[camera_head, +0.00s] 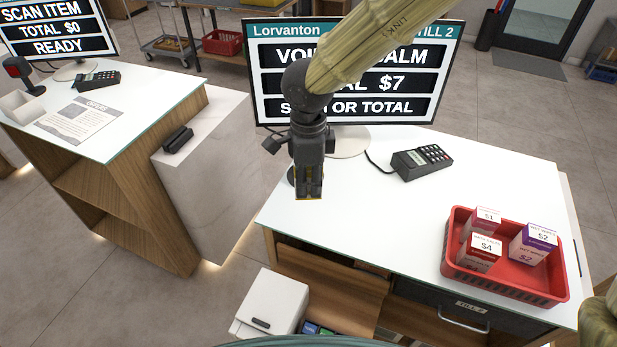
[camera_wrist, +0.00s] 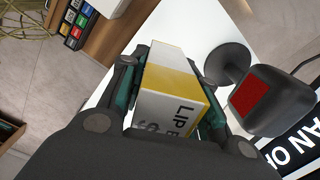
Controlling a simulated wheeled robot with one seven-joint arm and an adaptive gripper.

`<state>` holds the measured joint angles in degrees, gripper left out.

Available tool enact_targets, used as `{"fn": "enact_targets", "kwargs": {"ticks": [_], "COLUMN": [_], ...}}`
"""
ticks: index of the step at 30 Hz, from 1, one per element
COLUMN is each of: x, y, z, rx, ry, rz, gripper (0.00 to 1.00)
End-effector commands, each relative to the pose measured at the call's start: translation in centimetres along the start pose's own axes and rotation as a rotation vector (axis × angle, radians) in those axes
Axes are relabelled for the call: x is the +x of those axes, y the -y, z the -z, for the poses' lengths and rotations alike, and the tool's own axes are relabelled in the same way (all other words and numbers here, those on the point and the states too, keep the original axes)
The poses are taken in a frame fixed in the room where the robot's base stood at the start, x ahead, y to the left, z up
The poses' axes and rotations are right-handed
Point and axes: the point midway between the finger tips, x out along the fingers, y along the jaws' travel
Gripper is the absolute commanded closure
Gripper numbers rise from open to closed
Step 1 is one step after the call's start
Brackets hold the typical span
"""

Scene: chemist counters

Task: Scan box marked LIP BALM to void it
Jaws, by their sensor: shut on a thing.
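My gripper (camera_head: 309,188) is above the left end of the white counter, in front of the till screen. In the wrist view its fingers are shut on a white and yellow box (camera_wrist: 166,110) with "LIP B" readable on one face; the rest of the word is cut off. In the head view the box is almost wholly hidden by the gripper. The scanner (camera_wrist: 262,98), black with a red window, stands close to the right of the box, apart from it. The till screen (camera_head: 438,55) reads "VOI… ALM", "…AL $7" and "…OR TOTAL", partly covered by my arm.
A red basket (camera_head: 510,288) with three priced boxes stands at the counter's right. A card keypad (camera_head: 422,161) sits near the screen. A second counter (camera_head: 130,110) at left has its own screen (camera_head: 57,28), reading "SCAN ITEM". A white bin (camera_head: 273,303) stands below the counter.

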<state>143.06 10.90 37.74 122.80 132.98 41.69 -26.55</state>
Motion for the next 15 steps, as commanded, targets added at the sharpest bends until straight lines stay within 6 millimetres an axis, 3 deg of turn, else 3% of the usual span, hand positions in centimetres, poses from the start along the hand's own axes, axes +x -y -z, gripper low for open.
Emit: {"fn": "enact_targets", "kwargs": {"ticks": [15], "x": [-5.7], "y": [-0.8], "z": [0.0], "rx": [0.0], "ry": [0.001], "rz": [0.0], "gripper": [0.93]}}
